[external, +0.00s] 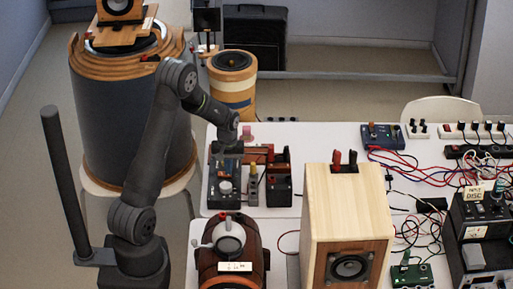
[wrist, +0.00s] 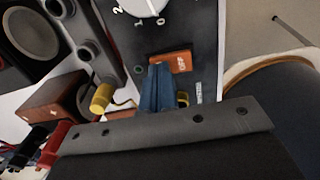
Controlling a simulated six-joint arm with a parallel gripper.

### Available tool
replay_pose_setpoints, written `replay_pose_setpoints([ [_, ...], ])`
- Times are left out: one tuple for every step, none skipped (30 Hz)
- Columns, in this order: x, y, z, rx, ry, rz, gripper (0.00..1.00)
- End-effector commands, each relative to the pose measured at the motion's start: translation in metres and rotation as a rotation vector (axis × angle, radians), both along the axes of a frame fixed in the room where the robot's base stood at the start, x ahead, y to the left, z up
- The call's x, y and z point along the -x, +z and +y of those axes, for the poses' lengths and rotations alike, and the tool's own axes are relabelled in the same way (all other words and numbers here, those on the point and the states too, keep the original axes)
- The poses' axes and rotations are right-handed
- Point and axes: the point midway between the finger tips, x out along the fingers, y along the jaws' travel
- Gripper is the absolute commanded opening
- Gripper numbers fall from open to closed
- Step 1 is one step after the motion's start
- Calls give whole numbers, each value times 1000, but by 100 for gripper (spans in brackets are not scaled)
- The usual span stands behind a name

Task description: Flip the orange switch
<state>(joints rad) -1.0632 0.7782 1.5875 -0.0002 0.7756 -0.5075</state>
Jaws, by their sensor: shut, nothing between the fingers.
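The orange switch (wrist: 180,62) shows in the wrist view on a dark panel (wrist: 190,28), below a white numbered dial (wrist: 143,5). My gripper (wrist: 160,70) has its blue fingers together and empty, with the tips at the switch's left lower edge. I cannot tell whether they touch it. In the external view my gripper (external: 227,150) points down at the back of a dark box (external: 212,197) with a white knob. The switch cannot be made out there.
A wooden speaker (external: 320,215) stands right of the box, and a dark red round device (external: 233,262) stands in front. Yellow (wrist: 101,97) and red (wrist: 53,143) plugs are near my fingers. Cables cover the table's right side.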

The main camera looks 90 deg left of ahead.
Motion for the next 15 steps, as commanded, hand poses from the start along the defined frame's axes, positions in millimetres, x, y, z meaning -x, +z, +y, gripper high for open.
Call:
replay_pose_setpoints([
  [0, -1, 0, 1, 0, 1, 0],
  [0, 0, 0, 1, 0, 0, 0],
  [0, 1, 0, 0, 0, 0, 0],
  [0, 2, 0, 0, 0, 0, 0],
  [0, 4, 0, -1, 0, 0, 0],
  [0, 7, 0, -1, 0, 0, 0],
  [0, 10, 0, -1, 0, 0, 0],
  [0, 12, 0, -1, 0, 0, 0],
  [0, 15, 0, -1, 0, 0, 0],
  [0, 18, 0, -1, 0, 0, 0],
  [0, 20, 0, -2, 0, -1, 0],
  [0, 24, 0, -2, 0, -1, 0],
  [0, 26, 0, -1, 0, -1, 0],
  [0, 28, 0, -1, 0, 0, 0],
  [0, 31, 0, -1, 0, 0, 0],
])
